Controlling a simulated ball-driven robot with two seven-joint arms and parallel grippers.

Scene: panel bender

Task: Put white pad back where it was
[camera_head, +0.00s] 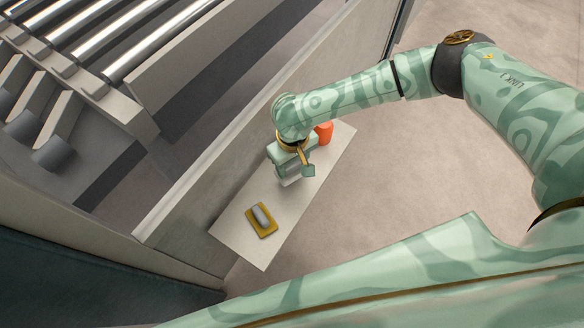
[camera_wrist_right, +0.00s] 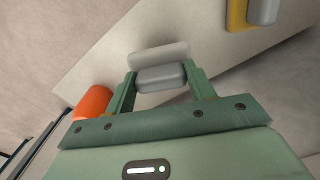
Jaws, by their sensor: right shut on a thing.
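The white pad (camera_wrist_right: 157,54) is a pale block with a grey grip (camera_wrist_right: 161,78) on it. In the right wrist view, both fingers of my right gripper (camera_wrist_right: 160,71) close on the grey grip from its two ends. In the head view, my right gripper (camera_head: 296,174) is over the middle of a pale narrow shelf (camera_head: 245,251), and part of the white pad (camera_head: 289,182) shows beneath it. I cannot tell whether the pad touches the shelf. My left gripper is not in view.
A yellow pad (camera_head: 264,232) with a grey grip lies near the shelf's front end. An orange cylinder (camera_head: 325,132) stands beyond my right gripper; it also shows in the wrist view (camera_wrist_right: 92,102). A machine wall (camera_head: 185,205) borders the shelf on the left. Free shelf lies between gripper and yellow pad.

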